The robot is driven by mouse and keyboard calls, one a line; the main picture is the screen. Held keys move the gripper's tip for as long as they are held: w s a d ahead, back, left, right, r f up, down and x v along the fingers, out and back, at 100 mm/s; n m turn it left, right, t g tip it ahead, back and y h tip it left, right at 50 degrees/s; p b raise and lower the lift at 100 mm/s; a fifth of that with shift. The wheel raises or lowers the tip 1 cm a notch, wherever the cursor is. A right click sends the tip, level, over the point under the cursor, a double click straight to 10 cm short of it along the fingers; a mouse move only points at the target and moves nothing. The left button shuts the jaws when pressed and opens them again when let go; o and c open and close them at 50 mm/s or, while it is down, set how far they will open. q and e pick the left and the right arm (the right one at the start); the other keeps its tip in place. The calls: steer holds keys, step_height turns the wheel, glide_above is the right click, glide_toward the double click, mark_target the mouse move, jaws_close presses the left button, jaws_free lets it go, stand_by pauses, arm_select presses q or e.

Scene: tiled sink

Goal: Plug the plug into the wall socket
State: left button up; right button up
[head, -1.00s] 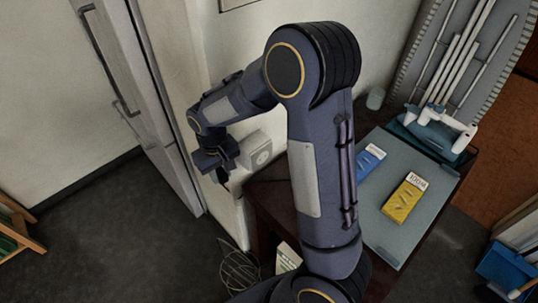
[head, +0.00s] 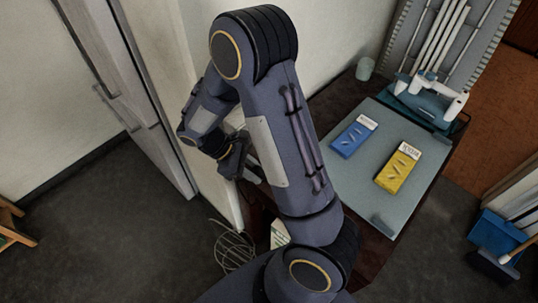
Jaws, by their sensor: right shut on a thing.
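My right gripper (head: 236,162) is by the wall, left of the dark table. It is shut on the plug, which is mostly hidden by the gripper and my own arm. The wall socket, a pale box (head: 236,117), shows only as a small part above the gripper; my forearm hides the rest. I cannot tell whether plug and socket touch. My left gripper is not in view.
A dark table (head: 362,88) carries a grey board (head: 375,205) with a blue packet (head: 354,137) and a yellow packet (head: 398,170). A cabinet door (head: 125,100) stands left.

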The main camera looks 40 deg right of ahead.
steer(key=d+r+n+t+h+b, duration=0.3)
steer(key=n+t+h, duration=0.4)
steer(key=n+h, duration=0.3)
steer(key=d+r+h, duration=0.1)
steer(key=d+h, duration=0.1)
steer(key=h, duration=0.1)
steer(key=shift+d, duration=0.2)
steer(key=w, duration=0.5)
steer(key=shift+w+a, duration=0.25)
steer(key=shift+w+r, duration=0.1)
steer(key=shift+r, duration=0.05)
steer(key=shift+a+p, duration=0.25)
steer(key=shift+p, duration=0.15)
stand_by(1.4)
